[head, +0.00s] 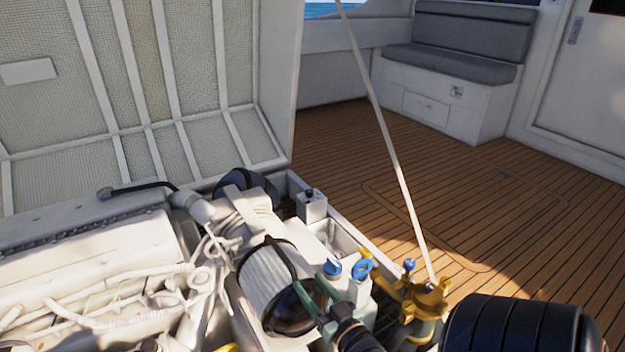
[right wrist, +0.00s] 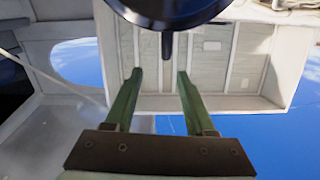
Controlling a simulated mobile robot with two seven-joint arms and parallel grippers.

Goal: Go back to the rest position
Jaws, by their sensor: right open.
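My right gripper (head: 309,283) reaches in from the bottom of the head view, with green fingers beside the dark end of a white ribbed cylinder (head: 268,277) on the engine. In the right wrist view, the gripper (right wrist: 159,74) has its two green fingers apart with nothing between them. A dark round part (right wrist: 170,8) with a short black peg shows just beyond the fingertips; I cannot tell whether anything touches it. My left gripper is not in view.
The white engine (head: 90,265) fills the lower left under the raised hatch lid (head: 150,100). A thin strut (head: 385,140) slants up from near brass fittings (head: 425,300) and blue-handled valves (head: 362,268). Wooden deck (head: 470,200) lies clear behind, before a grey-cushioned bench (head: 450,65).

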